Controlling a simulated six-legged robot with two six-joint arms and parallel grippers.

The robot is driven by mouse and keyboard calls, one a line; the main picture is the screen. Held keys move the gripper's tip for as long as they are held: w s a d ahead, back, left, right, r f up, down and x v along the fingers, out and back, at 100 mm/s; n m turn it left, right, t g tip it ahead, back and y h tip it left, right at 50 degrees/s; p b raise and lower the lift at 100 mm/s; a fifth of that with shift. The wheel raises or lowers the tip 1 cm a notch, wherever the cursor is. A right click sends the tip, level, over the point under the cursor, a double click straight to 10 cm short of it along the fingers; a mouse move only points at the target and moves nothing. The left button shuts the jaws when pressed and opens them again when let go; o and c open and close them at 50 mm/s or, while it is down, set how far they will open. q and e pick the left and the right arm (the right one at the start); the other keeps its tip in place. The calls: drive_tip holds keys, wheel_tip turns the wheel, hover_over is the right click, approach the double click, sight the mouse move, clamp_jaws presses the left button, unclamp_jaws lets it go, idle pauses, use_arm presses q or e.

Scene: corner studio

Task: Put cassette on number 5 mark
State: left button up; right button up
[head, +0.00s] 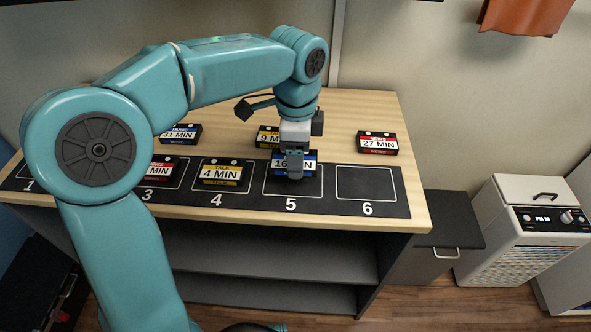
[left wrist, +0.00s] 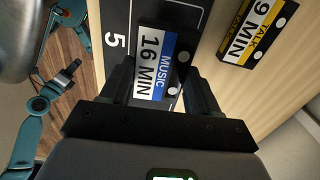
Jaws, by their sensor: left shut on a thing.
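The black mat (head: 391,206) has outlined, numbered marks. A cassette with a blue and white label reading 16 MIN, MUSIC (head: 306,167) is at the number 5 mark (head: 291,194). My left gripper (head: 294,172) is shut on this cassette from above and hides part of it. In the left wrist view, the same cassette (left wrist: 153,64) sits between the two fingers, beside the printed 5. I cannot tell whether it rests on the mat or is just above it. My right gripper is not in view.
A yellow 4 MIN cassette (head: 221,174) lies on mark 4 and a red one (head: 161,170) on mark 3. Behind the mat are a 31 MIN (head: 181,134), a yellow 9 MIN (head: 268,137) and a red 27 MIN cassette (head: 377,143). Mark 6 (head: 366,184) is empty.

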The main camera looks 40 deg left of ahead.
use_arm(q)
drive_tip(key=shift+f+b, duration=0.45)
drive_tip(key=shift+f, duration=1.5)
drive_tip(key=shift+s, duration=0.1)
drive_tip(key=shift+f, duration=0.1)
drive_tip(key=o, duration=1.1)
drive_tip(key=shift+c, duration=0.2)
wheel_tip(320, 180, up, 12)
drive_tip(key=p, duration=0.3)
drive_tip(key=shift+p, duration=0.35)
